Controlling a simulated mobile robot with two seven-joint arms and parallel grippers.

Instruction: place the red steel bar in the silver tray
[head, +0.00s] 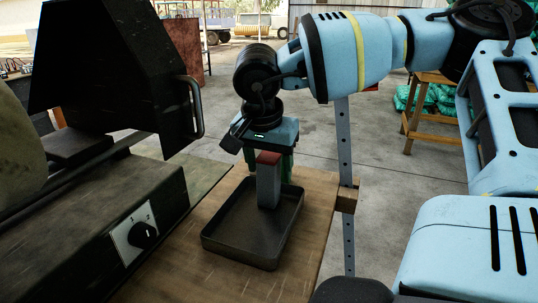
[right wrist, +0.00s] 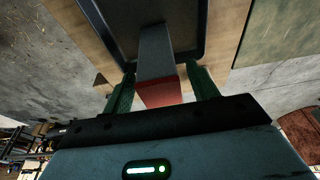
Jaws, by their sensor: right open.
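The bar (head: 268,186) is grey with a red top end and stands upright, its lower end inside the tray. The tray (head: 225,255) is shallow and looks dark grey; it lies on the wooden tabletop. My right gripper (head: 269,168) points down over the bar, with its green fingers on either side of the top end. In the right wrist view the red end (right wrist: 160,94) of the bar lies between the open fingers, with a gap visible at the right finger. The tray wall (right wrist: 118,35) also shows there. My left gripper is out of view.
A dark machine (head: 75,235) with a control knob (head: 143,235) and a hood with a handle (head: 192,105) stands close on the left. Bare wooden tabletop (head: 315,215) surrounds the tray. A grey perforated post (head: 344,150) stands at the table's right edge.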

